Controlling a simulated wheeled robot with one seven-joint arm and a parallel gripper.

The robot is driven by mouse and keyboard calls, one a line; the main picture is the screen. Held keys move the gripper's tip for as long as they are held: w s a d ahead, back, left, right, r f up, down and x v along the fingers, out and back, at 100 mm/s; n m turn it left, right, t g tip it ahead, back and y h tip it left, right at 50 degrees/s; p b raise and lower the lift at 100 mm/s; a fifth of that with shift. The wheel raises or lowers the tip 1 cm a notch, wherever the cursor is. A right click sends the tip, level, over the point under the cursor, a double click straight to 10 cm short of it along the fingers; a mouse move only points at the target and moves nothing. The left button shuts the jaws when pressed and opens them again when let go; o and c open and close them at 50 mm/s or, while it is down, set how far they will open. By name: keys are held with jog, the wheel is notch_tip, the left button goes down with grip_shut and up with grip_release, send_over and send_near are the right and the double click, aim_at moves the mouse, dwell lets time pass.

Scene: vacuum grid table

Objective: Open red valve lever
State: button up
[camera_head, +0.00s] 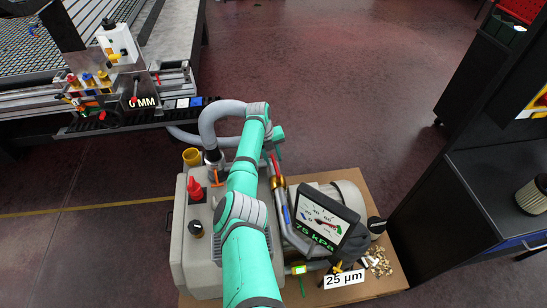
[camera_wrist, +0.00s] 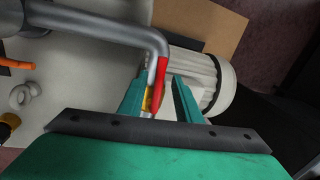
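The red valve lever (camera_wrist: 161,72) lies alongside the bent grey pipe (camera_wrist: 110,24) in the wrist view. In the head view the red lever (camera_head: 273,165) is a thin strip on the pipe, partly hidden by my arm. My gripper (camera_wrist: 160,77) is open, with one teal finger on either side of the lever in the picture. In the head view my gripper (camera_head: 274,140) is small and mostly hidden.
A gauge display (camera_head: 318,226) stands right of the pipe, by a pale cylindrical housing (camera_wrist: 215,80). A grey tank (camera_head: 190,255) with a red knob (camera_head: 195,188) stands left. A grey hose (camera_head: 212,118) loops behind my arm. A black cabinet (camera_head: 455,205) is at far right.

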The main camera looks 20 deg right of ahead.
jog(key=shift+w+a+r, duration=0.2)
jog(key=shift+r, duration=0.35)
notch_tip(320, 180, up, 10)
jog(key=a, duration=0.1)
jog(key=shift+a+f, duration=0.25)
jog(key=shift+a, duration=0.05)
